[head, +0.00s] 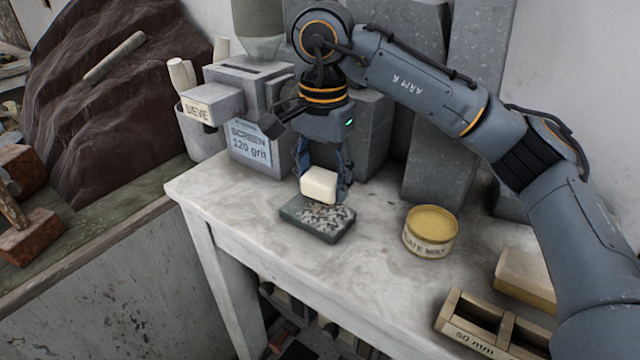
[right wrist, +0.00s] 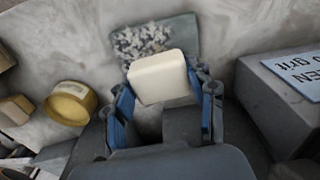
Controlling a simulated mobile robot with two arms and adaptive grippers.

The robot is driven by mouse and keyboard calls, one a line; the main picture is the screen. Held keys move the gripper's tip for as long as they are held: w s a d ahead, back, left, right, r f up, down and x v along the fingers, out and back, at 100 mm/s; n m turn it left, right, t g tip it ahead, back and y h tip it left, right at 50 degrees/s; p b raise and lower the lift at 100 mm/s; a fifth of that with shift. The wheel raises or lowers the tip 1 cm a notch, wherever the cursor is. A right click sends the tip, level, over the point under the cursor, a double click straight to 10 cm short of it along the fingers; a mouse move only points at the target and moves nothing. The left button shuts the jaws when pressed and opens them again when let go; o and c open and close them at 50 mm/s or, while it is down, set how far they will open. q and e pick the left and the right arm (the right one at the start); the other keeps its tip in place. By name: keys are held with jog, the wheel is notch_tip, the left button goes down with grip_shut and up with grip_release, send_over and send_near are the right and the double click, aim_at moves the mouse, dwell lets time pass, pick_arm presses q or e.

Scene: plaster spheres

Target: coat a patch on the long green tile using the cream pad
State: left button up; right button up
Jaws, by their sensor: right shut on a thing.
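The long green tile (head: 300,215) lies flat on the table, dark grey-green, with a patchy pale coating over its right part. It also shows in the right wrist view (right wrist: 185,35), with the pale patch on its left side there. My right gripper (head: 323,188) is shut on the cream pad (head: 319,185), a small rounded block. The pad is over the tile's back edge; I cannot tell whether it touches the tile. In the right wrist view the pad (right wrist: 158,78) sits between the two blue fingers and hides part of the tile. My left gripper is not in view.
A round yellow tin (head: 431,232) stands right of the tile. A wooden divided frame (head: 485,325) and a pale block (head: 527,278) lie at the front right. A grey screen machine (head: 250,145) and stone slabs stand behind. The tabletop (head: 370,275) is clear in front of the tile.

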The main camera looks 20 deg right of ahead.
jog(key=shift+w+d+r, duration=0.15)
jog(key=shift+r, duration=0.3)
jog(key=shift+f, duration=0.15)
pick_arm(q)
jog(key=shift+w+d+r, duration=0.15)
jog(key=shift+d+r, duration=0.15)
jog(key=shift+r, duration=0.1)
pick_arm(e)
jog(key=shift+r+p, duration=0.55)
jog(key=shift+p, duration=0.05)
jog(key=shift+w+r+p, duration=0.6)
jog(key=shift+r+p, duration=0.25)
jog(key=shift+r, duration=0.4)
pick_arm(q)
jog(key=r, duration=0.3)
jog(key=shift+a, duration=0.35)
pick_arm(e)
jog(key=shift+s, duration=0.25)
